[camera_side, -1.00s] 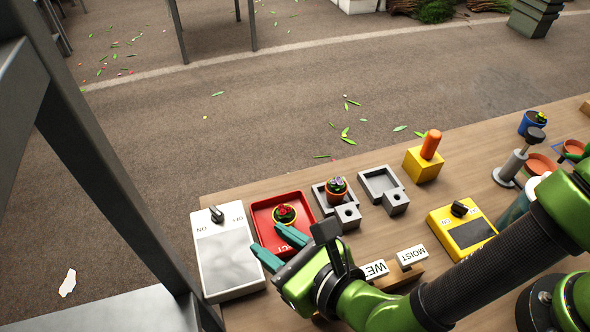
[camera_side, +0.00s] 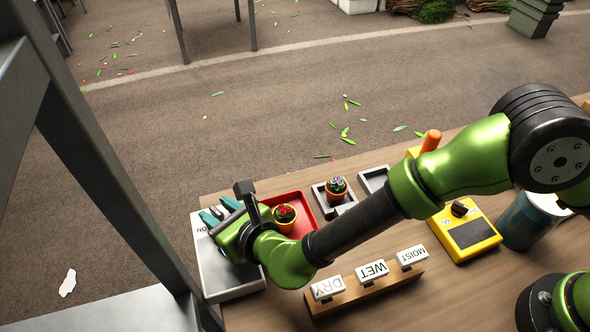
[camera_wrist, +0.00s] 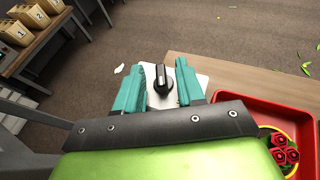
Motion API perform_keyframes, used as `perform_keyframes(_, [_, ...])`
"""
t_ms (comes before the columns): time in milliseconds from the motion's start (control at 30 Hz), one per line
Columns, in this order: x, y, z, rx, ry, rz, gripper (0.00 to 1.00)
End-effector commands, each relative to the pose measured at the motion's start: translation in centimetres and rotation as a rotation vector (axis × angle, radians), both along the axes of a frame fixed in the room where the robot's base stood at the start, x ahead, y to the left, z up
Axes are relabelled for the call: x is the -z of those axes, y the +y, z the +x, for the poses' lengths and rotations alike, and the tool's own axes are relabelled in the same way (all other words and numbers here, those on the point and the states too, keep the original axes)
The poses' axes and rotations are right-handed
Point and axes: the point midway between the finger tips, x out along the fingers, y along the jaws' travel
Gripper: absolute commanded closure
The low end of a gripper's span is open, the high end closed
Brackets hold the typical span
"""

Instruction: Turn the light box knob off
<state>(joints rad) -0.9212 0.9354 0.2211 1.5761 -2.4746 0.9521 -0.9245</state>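The light box (camera_side: 226,277) is a pale grey-white box at the left end of the table, partly hidden under my arm in the side view. Its black knob (camera_wrist: 162,78) shows in the wrist view, on the white top. My gripper (camera_wrist: 160,84) has teal fingers, open, one on each side of the knob with a gap to each. In the side view my gripper (camera_side: 218,215) is over the far end of the light box and hides the knob. I cannot tell the knob's on or off setting.
A red tray (camera_side: 290,196) with a potted flower (camera_side: 285,218) stands right beside the box. Another pot (camera_side: 336,188) sits in a grey holder. A yellow box (camera_side: 467,232) with a knob and a rack of DRY, WET and MOIST signs (camera_side: 365,280) are farther right.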

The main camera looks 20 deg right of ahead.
Motion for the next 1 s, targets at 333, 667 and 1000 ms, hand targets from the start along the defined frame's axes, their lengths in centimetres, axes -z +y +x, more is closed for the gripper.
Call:
perform_keyframes(333, [0.51,0.47,1.09,0.000,0.001,0.000,0.62])
perform_keyframes(667, [0.47,0.46,1.05,0.001,0.000,0.000,0.95])
perform_keyframes(1000, [0.32,0.44,1.15,-0.067,-0.005,0.002,1.00])
